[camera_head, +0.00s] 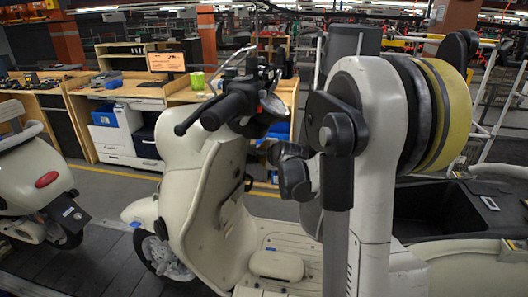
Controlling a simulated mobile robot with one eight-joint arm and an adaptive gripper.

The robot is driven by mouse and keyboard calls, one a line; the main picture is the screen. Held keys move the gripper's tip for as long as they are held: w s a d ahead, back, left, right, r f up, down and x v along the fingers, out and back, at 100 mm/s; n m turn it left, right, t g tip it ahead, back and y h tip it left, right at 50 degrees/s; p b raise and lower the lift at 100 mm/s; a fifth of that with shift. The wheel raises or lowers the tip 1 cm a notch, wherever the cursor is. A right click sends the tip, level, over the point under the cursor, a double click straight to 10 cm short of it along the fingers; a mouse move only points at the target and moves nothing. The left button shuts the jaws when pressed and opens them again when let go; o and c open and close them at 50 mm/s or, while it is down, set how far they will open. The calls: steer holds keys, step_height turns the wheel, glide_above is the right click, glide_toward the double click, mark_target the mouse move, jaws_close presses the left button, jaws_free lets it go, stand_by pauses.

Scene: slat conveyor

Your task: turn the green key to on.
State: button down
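No green key can be made out in the head view. A cream scooter (205,195) stands on the slat conveyor, with its black handlebar (232,103) at the upper left of my arm. The area below the handlebar, where a key switch might sit, is small and partly hidden from this angle. My arm, white with a yellow band, fills the right of the middle. A dark end part, which seems to be my gripper (291,171), shows just left of the arm, right of the scooter's front shield. Its fingers cannot be made out, and nothing is clearly held.
Another cream scooter (33,180) stands at the left edge. Behind are wooden workbenches (130,90) with a monitor (166,54), a green cup (197,80) and drawers. A cream body with a dark open compartment (440,212) lies at the right. Dark slatted floor (100,255) shows between the scooters.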

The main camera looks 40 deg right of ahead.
steer(key=shift+r, duration=0.1)
steer(key=shift+g+p, duration=0.4)
steer(key=shift+p, duration=0.15)
steer(key=c, duration=2)
jaws_free()
steer(key=shift+m+y, duration=0.3)
steer(key=o, duration=0.5)
steer(key=shift+c, duration=0.2)
